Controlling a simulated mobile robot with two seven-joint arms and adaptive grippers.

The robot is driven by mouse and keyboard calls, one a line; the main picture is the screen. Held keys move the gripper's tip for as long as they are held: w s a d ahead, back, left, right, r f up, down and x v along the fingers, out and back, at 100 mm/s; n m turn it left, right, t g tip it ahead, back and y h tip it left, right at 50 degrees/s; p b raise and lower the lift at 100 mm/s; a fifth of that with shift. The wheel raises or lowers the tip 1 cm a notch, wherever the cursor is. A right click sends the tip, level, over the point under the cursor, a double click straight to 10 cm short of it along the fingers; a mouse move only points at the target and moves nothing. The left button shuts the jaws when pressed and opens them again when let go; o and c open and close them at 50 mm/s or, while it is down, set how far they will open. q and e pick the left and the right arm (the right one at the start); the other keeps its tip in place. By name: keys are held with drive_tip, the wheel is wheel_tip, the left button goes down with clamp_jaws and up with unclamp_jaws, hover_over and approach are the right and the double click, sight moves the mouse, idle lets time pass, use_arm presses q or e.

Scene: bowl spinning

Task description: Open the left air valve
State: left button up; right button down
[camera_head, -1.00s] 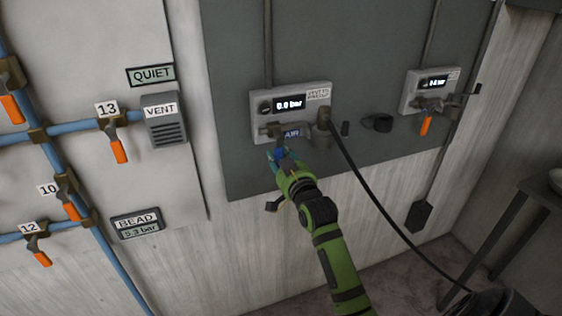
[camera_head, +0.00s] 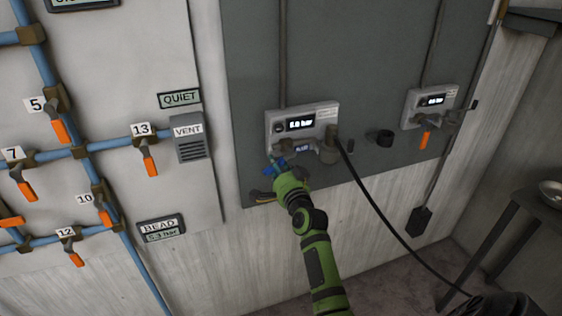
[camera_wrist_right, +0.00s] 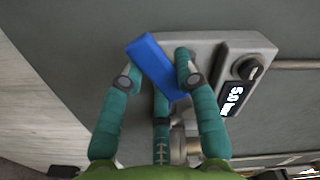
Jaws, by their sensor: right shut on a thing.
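The left air valve is on a light grey unit (camera_head: 302,118) on the dark wall panel, with a lit pressure display (camera_head: 300,124) showing a value of about 5 or 6 bar; the first digit is hard to read. Its blue handle (camera_wrist_right: 155,68) is clear in the right wrist view and lies tilted between my fingers. My right gripper (camera_head: 278,164) is at the unit's lower left corner, and it also shows in the right wrist view (camera_wrist_right: 160,82), shut on the blue handle. The handle's pivot is mostly hidden. My left gripper is not in view.
A second unit (camera_head: 430,103) with an orange handle (camera_head: 424,140) is further right. A black hose (camera_head: 383,213) hangs from the left unit's fitting. Blue pipes with numbered orange-handled valves and a vent box (camera_head: 190,137) are at left. A table with a bowl (camera_head: 552,190) stands at right.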

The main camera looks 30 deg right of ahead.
drive_tip(key=r+m+p, duration=0.1)
drive_tip(key=m, duration=0.1)
drive_tip(key=a+r+m+p, duration=0.1)
drive_tip(key=m+p, duration=0.1)
drive_tip(key=shift+w+r+m, duration=0.15)
drive_tip(key=shift+r+m, duration=0.1)
drive_tip(key=shift+m, duration=0.05)
drive_tip(key=shift+r+m+p, duration=0.2)
drive_tip(key=shift+m+p, duration=0.3)
drive_tip(key=shift+m, duration=0.2)
drive_tip(key=shift+r, duration=0.1)
drive_tip(key=c, duration=0.9)
unclamp_jaws()
drive_tip(key=shift+w, duration=0.1)
